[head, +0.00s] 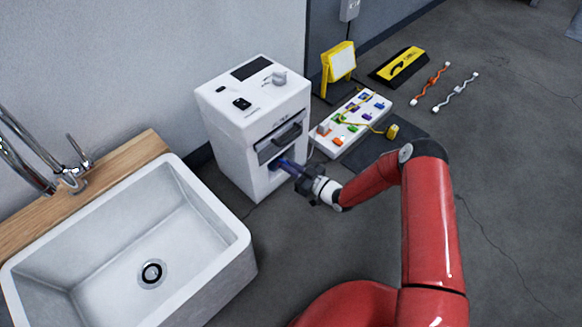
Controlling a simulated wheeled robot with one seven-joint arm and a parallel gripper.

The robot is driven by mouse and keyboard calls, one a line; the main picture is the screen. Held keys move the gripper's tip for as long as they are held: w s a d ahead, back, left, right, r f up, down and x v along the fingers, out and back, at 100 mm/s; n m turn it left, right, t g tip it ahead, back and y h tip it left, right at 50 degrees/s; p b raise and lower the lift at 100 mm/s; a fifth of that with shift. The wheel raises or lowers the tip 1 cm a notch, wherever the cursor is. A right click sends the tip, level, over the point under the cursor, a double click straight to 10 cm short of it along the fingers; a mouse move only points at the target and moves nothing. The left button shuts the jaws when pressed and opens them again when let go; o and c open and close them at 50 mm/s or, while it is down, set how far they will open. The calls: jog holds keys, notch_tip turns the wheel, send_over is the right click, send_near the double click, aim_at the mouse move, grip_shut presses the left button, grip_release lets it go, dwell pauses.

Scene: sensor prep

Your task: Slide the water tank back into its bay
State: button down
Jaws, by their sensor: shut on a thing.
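The white machine (222,128) stands on the floor by the wall, its front turned to the lower right. The water tank (285,163), a dark blue piece of which only a little shows, is at the bay opening low in the front, below a dark handle (287,136). My gripper (294,169) is at the bay and shut on the tank. The tank seems partly inside the bay; how deep it sits cannot be told. The gripper hides much of it.
A white sink (135,232) with a wooden back ledge fills the lower left. A power strip (352,122) with coloured plugs and a yellow work lamp (338,64) are right of the machine. A yellow-black case (398,66) lies behind. Grey floor to the right is mostly clear.

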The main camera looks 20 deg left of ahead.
jog(key=shift+f, duration=0.7)
dwell(0.3)
jog(key=c, duration=1.4)
grip_release()
jog(key=shift+d, duration=0.15)
jog(key=s+v, duration=0.1)
jog(key=v, duration=1)
jog(key=shift+s+p, duration=0.3)
jog(key=shift+p, duration=0.15)
jog(key=shift+d, duration=0.1)
